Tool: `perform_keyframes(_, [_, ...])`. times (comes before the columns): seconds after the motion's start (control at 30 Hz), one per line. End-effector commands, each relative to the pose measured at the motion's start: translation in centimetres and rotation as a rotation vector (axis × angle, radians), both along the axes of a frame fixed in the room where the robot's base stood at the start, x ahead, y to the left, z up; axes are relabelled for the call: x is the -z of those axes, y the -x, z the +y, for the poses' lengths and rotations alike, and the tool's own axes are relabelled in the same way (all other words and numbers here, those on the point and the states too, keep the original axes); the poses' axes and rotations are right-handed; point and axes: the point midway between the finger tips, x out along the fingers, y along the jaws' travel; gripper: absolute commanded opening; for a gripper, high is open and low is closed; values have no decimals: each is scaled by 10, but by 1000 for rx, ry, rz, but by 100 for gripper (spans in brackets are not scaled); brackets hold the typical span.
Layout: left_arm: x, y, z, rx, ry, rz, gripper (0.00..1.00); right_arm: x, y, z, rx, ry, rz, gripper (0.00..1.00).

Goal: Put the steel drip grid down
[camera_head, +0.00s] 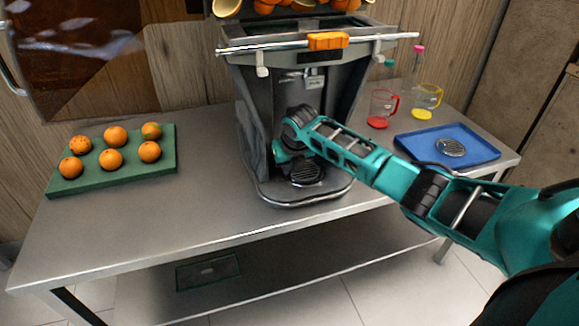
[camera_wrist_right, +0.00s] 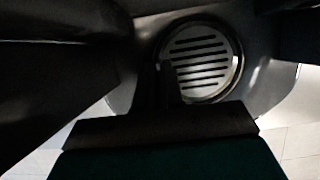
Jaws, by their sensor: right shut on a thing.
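A round steel drip grid (camera_head: 306,173) with dark slots is low at the front of the juicer (camera_head: 254,130), over its base tray. It also shows in the right wrist view (camera_wrist_right: 205,60), within a round dark rim. My right gripper (camera_head: 290,160) reaches into the juicer's front bay and is shut on the grid's near edge. Its dark fingers (camera_wrist_right: 166,82) cover part of the grid in the wrist view. I cannot tell whether the grid rests fully on the base. My left gripper is not in view.
A blue tray (camera_head: 420,145) at the right holds another round slotted disc (camera_head: 451,147). Red (camera_head: 382,108) and yellow (camera_head: 427,100) jugs stand behind it. A green board (camera_head: 75,184) with several oranges lies at the left. The steel table's front left is clear.

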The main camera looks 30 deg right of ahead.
Motion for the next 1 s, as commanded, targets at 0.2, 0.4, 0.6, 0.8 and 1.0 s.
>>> perform_keyframes(0.2, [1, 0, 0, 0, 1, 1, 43, 3, 0, 0, 0, 0, 0, 11])
perform_keyframes(0.4, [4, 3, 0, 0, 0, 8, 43, 3, 0, 0, 0, 0, 1, 30])
perform_keyframes(0.6, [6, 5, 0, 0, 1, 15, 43, 3, 0, 0, 0, 0, 1, 32])
perform_keyframes(0.8, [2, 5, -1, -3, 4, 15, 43, -8, 3, 0, -1, 1, 0, 32])
perform_keyframes(1.0, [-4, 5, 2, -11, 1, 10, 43, -38, 14, 2, -2, 3, 0, 32])
